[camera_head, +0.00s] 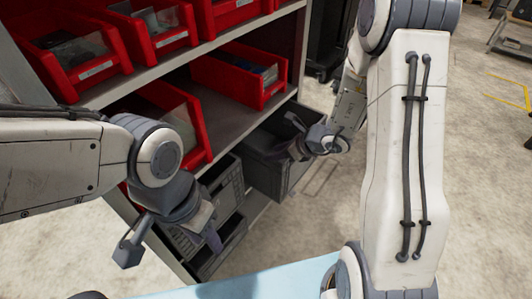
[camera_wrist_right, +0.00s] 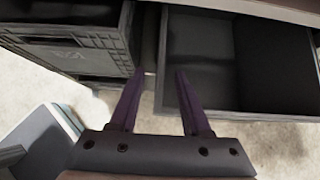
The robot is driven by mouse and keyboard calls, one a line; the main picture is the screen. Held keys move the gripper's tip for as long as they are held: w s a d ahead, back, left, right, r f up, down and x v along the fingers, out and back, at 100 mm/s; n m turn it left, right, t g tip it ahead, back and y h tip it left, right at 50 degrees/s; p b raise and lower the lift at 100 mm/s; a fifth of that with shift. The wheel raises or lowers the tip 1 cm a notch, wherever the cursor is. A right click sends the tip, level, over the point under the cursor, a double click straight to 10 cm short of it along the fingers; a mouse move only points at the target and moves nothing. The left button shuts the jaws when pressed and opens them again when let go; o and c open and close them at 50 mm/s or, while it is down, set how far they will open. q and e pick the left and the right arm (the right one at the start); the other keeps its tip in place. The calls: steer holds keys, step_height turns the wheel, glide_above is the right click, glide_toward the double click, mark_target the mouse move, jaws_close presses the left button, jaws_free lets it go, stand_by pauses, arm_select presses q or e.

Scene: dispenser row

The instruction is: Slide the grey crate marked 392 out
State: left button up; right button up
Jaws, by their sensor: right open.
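A grey crate (camera_head: 264,176) stands partly out of the lower shelf in the head view. It fills the right of the right wrist view (camera_wrist_right: 217,107), where its dark inside shows. A second grey crate (camera_head: 229,181) stands to its left; it also shows in the right wrist view (camera_wrist_right: 95,60), with a marking too blurred to read. I cannot tell which crate bears 392. My right gripper (camera_head: 297,150) is open, its fingertips (camera_wrist_right: 161,73) on either side of the first crate's near left wall. My left gripper (camera_head: 200,235) hangs before the left crates; its finger gap is unclear.
Red bins (camera_head: 240,75) fill the upper shelves. Another grey crate (camera_head: 217,259) sits low on the left, partly hidden by my left gripper. A pale blue surface (camera_head: 260,283) lies at the bottom. The floor (camera_head: 470,130) to the right is mostly clear.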

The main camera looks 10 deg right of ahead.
steer(key=shift+v, duration=1.5)
steer(key=s+a+r+n+g+y, duration=0.1)
steer(key=s+a+r+n+g, duration=0.15)
steer(key=a+n, duration=0.2)
steer(key=s+a+r+n+g+y, duration=0.1)
steer(key=s+a+r+n, duration=0.1)
steer(key=s+a+n, duration=0.3)
steer(key=s+a+r+n+g+h, duration=0.1)
steer(key=s+a+r+n+g, duration=0.2)
steer(key=s+n, duration=0.4)
steer(key=s+a+r+n+g+h, duration=0.1)
steer(key=s+a+r+n+g, duration=0.1)
steer(key=s+a+n, duration=0.4)
steer(key=s+d+r+n+t+h, duration=0.1)
steer(key=s+d+n+h, duration=0.45)
steer(key=n, duration=0.65)
step_height(320, 180, up, 19)
steer(key=d+p, duration=0.1)
steer(key=p, duration=1.8)
steer(key=shift+t, duration=0.35)
